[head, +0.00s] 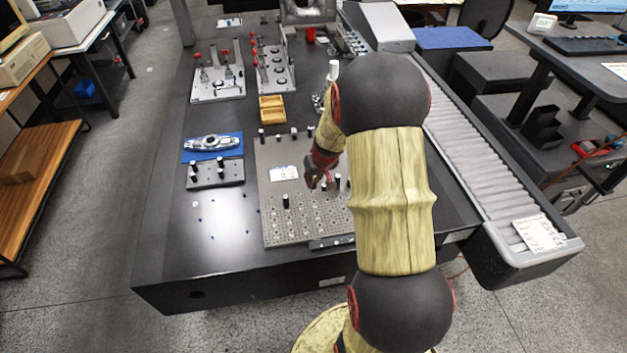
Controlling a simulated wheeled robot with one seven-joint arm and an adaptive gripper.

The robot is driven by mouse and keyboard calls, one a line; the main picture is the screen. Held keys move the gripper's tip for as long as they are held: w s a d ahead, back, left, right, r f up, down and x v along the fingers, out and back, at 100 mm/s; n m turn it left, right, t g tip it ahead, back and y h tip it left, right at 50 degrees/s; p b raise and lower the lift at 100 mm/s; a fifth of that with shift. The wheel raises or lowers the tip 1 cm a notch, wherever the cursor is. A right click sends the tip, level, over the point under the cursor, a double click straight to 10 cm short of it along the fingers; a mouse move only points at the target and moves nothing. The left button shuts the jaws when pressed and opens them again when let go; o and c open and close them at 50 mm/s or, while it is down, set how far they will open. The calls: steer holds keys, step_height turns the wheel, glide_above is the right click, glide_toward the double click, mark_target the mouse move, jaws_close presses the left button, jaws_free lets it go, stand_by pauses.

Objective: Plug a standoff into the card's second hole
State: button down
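A grey plate with a grid of holes (285,236) lies on the dark table. A small white card (284,173) lies flat on its left half; its print is too small to read. A black standoff with a light top (286,201) stands upright on the plate below the card. More standoffs (337,181) stand close to the right of my gripper, and several line the plate's far edge (262,134). My gripper (319,181) is low over the plate, right of the card. Its fingertips are small and dark, so I cannot tell whether it holds anything. My arm hides the plate's right side.
A grey block with dark pegs (216,174) and a blue tray with a metal part (212,146) lie left of the plate. A wooden box (272,108) and red-handled clamp fixtures (218,84) stand behind. A roller conveyor (470,150) runs along the right.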

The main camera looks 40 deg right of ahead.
steer(key=b, duration=0.5)
glide_above(312, 198)
steer(key=s, duration=0.2)
steer(key=shift+w+a+f, duration=0.1)
steer(key=shift+a+f, duration=0.1)
steer(key=shift+f, duration=1.55)
steer(key=shift+w+a+f, duration=0.1)
steer(key=shift+a+f, duration=0.05)
steer(key=shift+f, duration=1.6)
steer(key=shift+r, duration=0.15)
steer(key=shift+s+b, duration=0.1)
steer(key=shift+b, duration=0.3)
steer(key=shift+f+b, duration=0.9)
steer(key=shift+b, duration=0.05)
steer(key=c, duration=1.7)
jaws_free()
steer(key=shift+o, duration=0.2)
